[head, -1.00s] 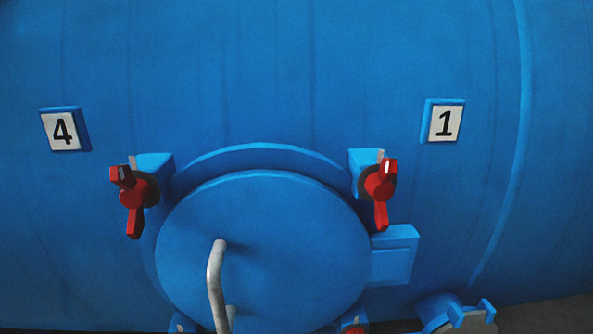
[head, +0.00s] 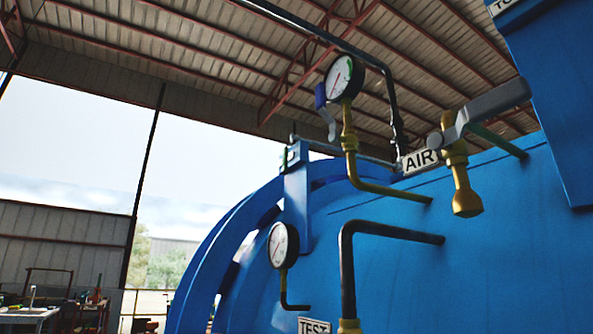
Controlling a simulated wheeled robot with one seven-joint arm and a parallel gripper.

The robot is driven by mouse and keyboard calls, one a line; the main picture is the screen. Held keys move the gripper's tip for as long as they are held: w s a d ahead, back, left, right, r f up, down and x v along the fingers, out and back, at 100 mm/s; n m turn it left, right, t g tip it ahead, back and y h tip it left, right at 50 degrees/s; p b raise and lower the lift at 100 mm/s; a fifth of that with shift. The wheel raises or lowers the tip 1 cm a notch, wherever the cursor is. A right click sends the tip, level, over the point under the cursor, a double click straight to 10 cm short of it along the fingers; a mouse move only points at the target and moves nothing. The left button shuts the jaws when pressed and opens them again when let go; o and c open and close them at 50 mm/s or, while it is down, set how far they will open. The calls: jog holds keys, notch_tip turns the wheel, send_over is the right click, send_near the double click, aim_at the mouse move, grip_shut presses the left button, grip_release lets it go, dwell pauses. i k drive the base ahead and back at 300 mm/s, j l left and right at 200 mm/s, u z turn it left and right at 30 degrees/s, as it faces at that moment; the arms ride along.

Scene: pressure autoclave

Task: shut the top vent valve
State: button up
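A valve with a long grey lever (head: 495,104) sits on a yellow fitting (head: 465,190) at the right of the head view. Its lever slants up to the right. A smaller valve with a blue handle (head: 321,97) sits beside the upper gauge (head: 343,79), above a yellow pipe (head: 385,188). An "AIR" label (head: 419,160) is between them. No readable label says vent, so I cannot tell which is the top vent valve, nor whether either is open or shut. My gripper is not in view.
The blue autoclave body (head: 420,270) fills the lower right. A lower gauge (head: 283,245), a black pipe (head: 348,260) and a "TEST" label (head: 314,325) stick out in front of it. A cluttered workbench (head: 30,314) is far left, with open space between.

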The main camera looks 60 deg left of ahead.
aim_at(285, 149)
jog(key=u, duration=1.6)
jog(key=i+j, duration=0.35)
jog(key=i, duration=0.15)
jog(key=i+j, duration=0.35)
jog(key=i, duration=0.2)
